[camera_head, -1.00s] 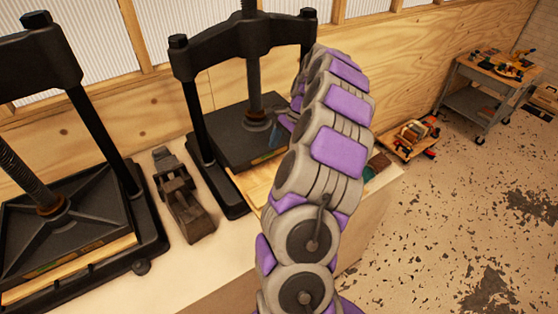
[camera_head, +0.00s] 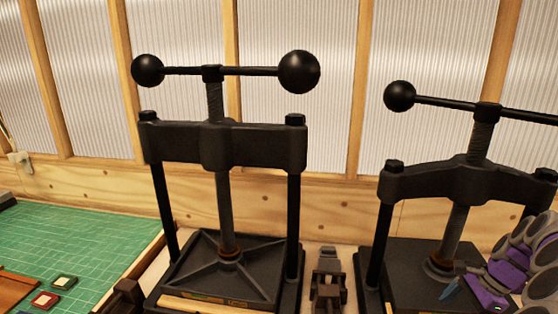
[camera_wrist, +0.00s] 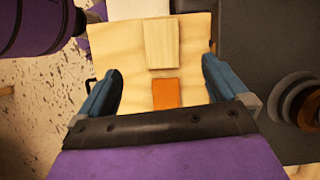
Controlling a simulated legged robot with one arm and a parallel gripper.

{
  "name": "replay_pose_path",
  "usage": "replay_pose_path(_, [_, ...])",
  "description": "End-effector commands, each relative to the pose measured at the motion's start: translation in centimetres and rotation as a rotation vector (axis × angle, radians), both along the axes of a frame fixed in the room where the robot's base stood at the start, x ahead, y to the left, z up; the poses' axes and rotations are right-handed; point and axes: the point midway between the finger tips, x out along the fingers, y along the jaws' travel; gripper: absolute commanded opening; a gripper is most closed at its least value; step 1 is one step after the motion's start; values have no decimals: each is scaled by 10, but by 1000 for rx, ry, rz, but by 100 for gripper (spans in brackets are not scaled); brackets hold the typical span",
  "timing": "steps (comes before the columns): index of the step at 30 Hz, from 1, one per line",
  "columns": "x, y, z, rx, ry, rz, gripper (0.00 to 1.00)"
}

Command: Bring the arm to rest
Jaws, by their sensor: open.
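My gripper (camera_wrist: 160,88) is open in the wrist view, with its two blue fingers spread apart and nothing between them touching either one. Beyond the fingers lie a pale wooden block (camera_wrist: 161,42) and a small orange block (camera_wrist: 166,93) on a light tan board (camera_wrist: 193,55). In the head view my grey and purple arm (camera_head: 510,265) is at the lower right edge, by the right press. A blue fingertip (camera_head: 450,289) shows there in front of the press plate. The rest of the gripper is hidden or out of frame.
Two black screw presses stand side by side, the left press (camera_head: 215,148) and the right press (camera_head: 470,180). A dark metal tool (camera_head: 328,280) stands between them. A green cutting mat (camera_head: 75,245) with small framed pieces lies at left.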

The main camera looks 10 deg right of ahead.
Motion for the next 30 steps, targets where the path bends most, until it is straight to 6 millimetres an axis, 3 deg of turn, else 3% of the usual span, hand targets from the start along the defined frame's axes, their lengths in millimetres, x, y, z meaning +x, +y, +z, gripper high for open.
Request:
replay_pose_path(6, [21,97,31,-34,-71,331,100])
replay_pose_path(14, [6,202,55,-80,-132,722,100])
replay_pose_path(21, [-37,279,60,-123,-161,1048,100])
replay_pose_path(30, [-114,339,46,-177,-167,1403,100])
